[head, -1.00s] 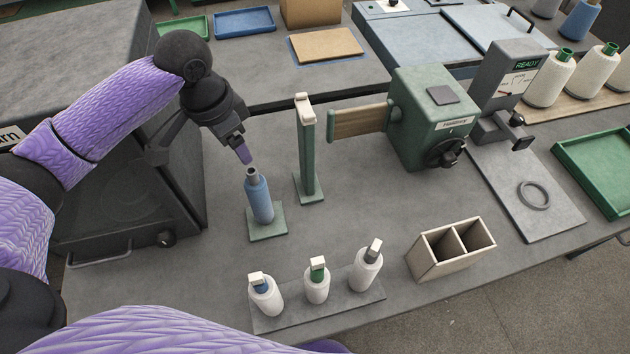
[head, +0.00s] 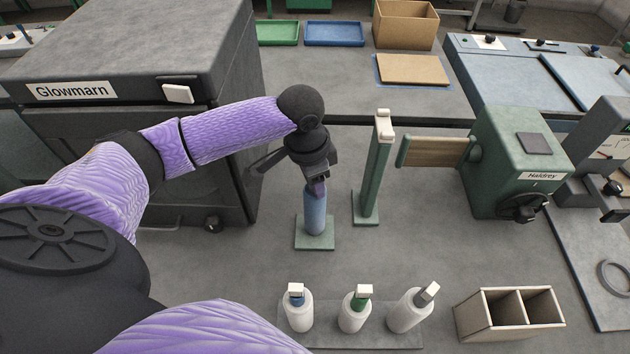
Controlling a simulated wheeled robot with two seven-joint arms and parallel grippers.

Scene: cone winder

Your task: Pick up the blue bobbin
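The blue bobbin (head: 315,217) stands upright on a small green square base (head: 315,242) on the grey bench. My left gripper (head: 317,190) points down at the bobbin's upper end, and its purple-tipped finger overlaps the top of the bobbin in the head view. The bobbin's tip is hidden by the gripper. I cannot tell whether the fingers are apart or pressed on it. My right gripper is out of view.
A green post (head: 375,170) stands just right of the bobbin, near the green winder (head: 513,165) and its wooden arm. White bottles (head: 354,313) stand in front, beside a divided box (head: 510,318). A dark cabinet (head: 130,60) is at left.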

